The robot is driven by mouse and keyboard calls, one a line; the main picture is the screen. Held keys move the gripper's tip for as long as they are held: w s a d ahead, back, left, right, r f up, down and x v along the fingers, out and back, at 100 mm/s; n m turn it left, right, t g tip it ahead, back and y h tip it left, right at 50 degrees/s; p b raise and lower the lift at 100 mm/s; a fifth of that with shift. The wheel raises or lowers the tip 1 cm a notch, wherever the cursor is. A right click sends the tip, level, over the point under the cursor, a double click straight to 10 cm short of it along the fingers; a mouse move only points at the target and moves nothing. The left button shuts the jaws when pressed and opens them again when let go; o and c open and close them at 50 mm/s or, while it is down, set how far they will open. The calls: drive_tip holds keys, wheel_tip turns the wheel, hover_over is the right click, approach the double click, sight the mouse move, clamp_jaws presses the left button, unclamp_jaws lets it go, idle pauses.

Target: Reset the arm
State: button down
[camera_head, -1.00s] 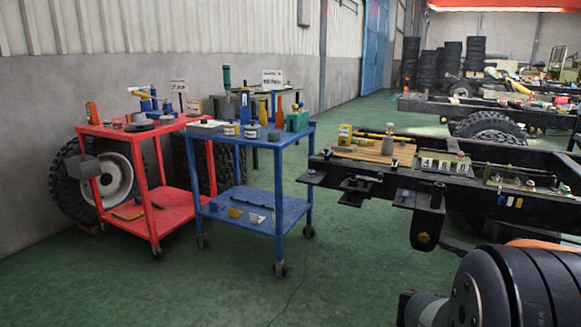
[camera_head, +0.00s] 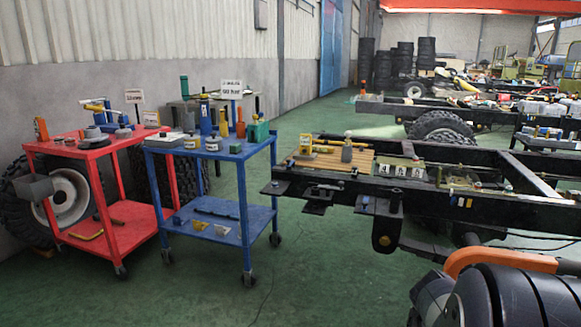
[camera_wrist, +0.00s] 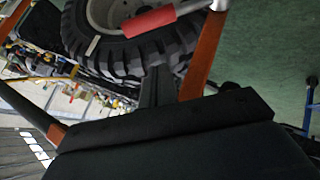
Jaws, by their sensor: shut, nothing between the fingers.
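My arm (camera_head: 505,300) shows at the lower right of the head view as dark rounded links with an orange part above them. My gripper is outside the head view. In the wrist view, the dark body of my gripper fills the bottom, and its short dark fingers (camera_wrist: 163,82) point up the picture, shut and empty. Behind them, a large black tyre (camera_wrist: 130,45) hangs in the tilted view. I cannot tell how far it is from the fingers.
A blue cart (camera_head: 215,152) and a red cart (camera_head: 95,152) with tools stand at the left. A black chassis frame (camera_head: 330,190) with parts on its end reaches in from the right. Green floor (camera_head: 320,275) is clear between the blue cart and my arm.

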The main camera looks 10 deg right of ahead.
drive_tip(key=p+v, duration=0.2)
drive_tip(key=v, duration=0.5)
drive_tip(key=b+x, duration=0.1)
drive_tip(key=x, duration=0.2)
drive_tip(key=b+x, duration=0.2)
drive_tip(key=x, duration=0.2)
drive_tip(key=a+f+b+x, duration=0.1)
drive_tip(key=b+x, duration=0.1)
drive_tip(key=x, duration=0.2)
drive_tip(key=shift+s+d+f, duration=0.1)
drive_tip(key=shift+s+f, duration=0.05)
drive_tip(key=shift+f, duration=0.05)
drive_tip(key=w+a+n+g+h, duration=0.1)
drive_tip(key=w+a+n+h, duration=0.1)
drive_tip(key=a, duration=0.4)
drive_tip(key=w+a+n+g+h, duration=0.1)
drive_tip(key=w+a+n+h, duration=0.1)
drive_tip(key=w+a+h, duration=0.2)
drive_tip(key=shift+w+a+f+n+g+h+b, duration=0.3)
drive_tip(key=shift+w+a+h, duration=0.05)
drive_tip(key=shift+a+h, duration=1.3)
drive_tip(key=shift+d, duration=0.1)
